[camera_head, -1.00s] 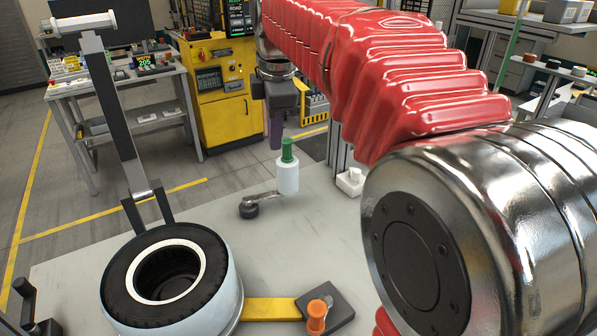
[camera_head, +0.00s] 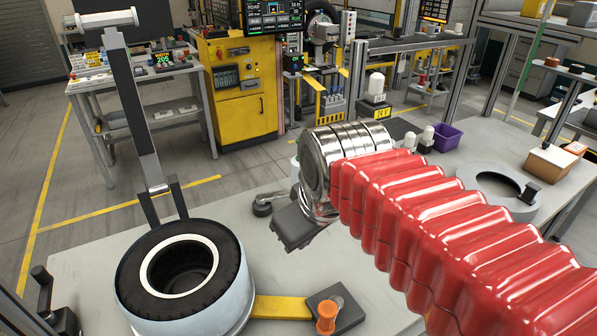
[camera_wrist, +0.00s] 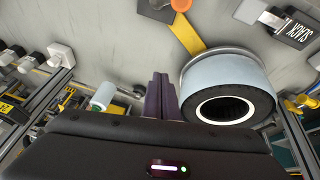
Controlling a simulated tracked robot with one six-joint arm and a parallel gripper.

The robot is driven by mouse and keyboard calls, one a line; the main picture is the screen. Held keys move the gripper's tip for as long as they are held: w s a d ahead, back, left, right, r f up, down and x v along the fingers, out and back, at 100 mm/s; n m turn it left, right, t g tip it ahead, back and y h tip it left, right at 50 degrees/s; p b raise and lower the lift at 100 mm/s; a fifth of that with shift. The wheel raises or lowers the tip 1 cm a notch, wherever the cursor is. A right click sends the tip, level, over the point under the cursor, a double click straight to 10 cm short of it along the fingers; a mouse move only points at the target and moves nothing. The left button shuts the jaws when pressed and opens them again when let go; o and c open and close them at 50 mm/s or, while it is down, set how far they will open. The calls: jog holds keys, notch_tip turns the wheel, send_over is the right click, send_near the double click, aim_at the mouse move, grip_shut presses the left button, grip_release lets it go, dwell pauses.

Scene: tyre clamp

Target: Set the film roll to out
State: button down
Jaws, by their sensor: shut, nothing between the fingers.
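The likely film roll is a pale cylinder with a green top (camera_wrist: 103,97), left of my gripper in the wrist view. In the head view my wrist hides most of it; only a pale edge (camera_head: 294,168) shows. A grey link with a black wheel (camera_head: 263,206) lies beside it on the table. My gripper (camera_wrist: 160,76) is shut and empty, its dark purple fingers together and apart from the roll. In the head view its dark body (camera_head: 300,227) shows above the table, but its fingers are hidden.
A tyre in a pale ring (camera_head: 129,292) stands front left, with a tall dark lever (camera_head: 136,115) behind it. A yellow arm (camera_head: 282,307) with an orange knob (camera_head: 326,315) extends right from the ring. A grey ring plate (camera_head: 478,177) lies at right. Open table lies between.

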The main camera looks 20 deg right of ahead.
jog(key=s+f+m, duration=0.3)
jog(key=s+f, duration=0.1)
jog(key=f, duration=0.1)
jog(key=shift+s+a+t, duration=0.25)
jog(key=shift+a+t, duration=0.05)
jog(key=shift+a, duration=0.05)
jog(key=shift+a, duration=0.1)
